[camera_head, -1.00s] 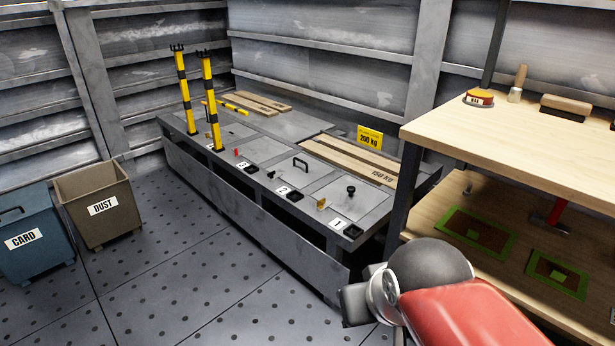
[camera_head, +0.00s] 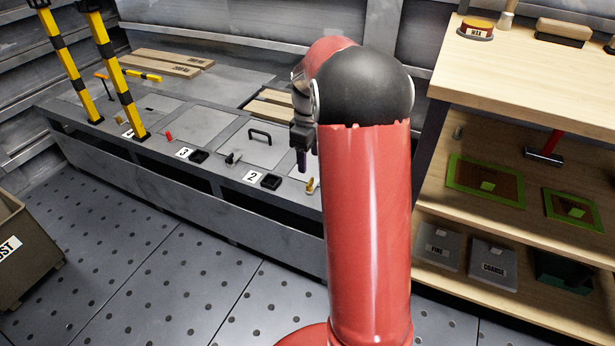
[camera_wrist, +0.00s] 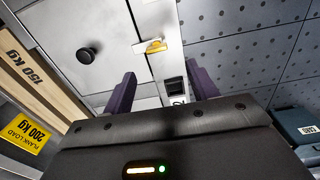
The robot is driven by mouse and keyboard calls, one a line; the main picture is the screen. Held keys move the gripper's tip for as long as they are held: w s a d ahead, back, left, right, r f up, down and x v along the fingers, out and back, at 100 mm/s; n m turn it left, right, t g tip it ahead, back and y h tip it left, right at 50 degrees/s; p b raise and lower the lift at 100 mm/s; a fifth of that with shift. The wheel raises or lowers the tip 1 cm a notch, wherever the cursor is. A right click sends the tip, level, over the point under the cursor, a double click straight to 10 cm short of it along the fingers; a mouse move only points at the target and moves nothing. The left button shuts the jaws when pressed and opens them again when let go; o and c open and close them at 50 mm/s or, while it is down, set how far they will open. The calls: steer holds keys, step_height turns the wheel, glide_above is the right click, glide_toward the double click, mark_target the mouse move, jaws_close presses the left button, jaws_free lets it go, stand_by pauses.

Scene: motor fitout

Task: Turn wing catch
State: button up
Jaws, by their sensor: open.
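A small brass-coloured catch (camera_wrist: 150,46) sits at the edge of a grey hatch panel (camera_wrist: 105,25) in the wrist view. It also shows in the head view (camera_head: 311,186), just left of my arm. A dark catch (camera_head: 233,159) stands beside the label 3 recess in the head view. Which of them is the wing catch I cannot tell. My gripper (camera_wrist: 163,88) is open and empty above the bench; the brass catch lies beyond its fingertips. The gripper also shows in the head view (camera_head: 302,150), partly hidden by my arm. A round black knob (camera_wrist: 86,55) is on the panel.
Black square recesses (camera_head: 270,181) and a handle (camera_head: 260,134) are on the bench. Yellow-black posts (camera_head: 122,80) stand at left. Planks and a yellow "200 kg" sign (camera_wrist: 24,131) lie left in the wrist view. A wooden shelf unit (camera_head: 520,85) stands right of my arm.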

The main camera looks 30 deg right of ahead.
mark_target(310, 181)
steer(key=f, duration=0.9)
steer(key=shift+w+d+b, duration=0.25)
steer(key=shift+d+b, duration=0.05)
steer(key=shift+b, duration=0.05)
steer(key=shift+r, duration=0.1)
steer(key=shift+c, duration=0.2)
steer(key=c, duration=0.9)
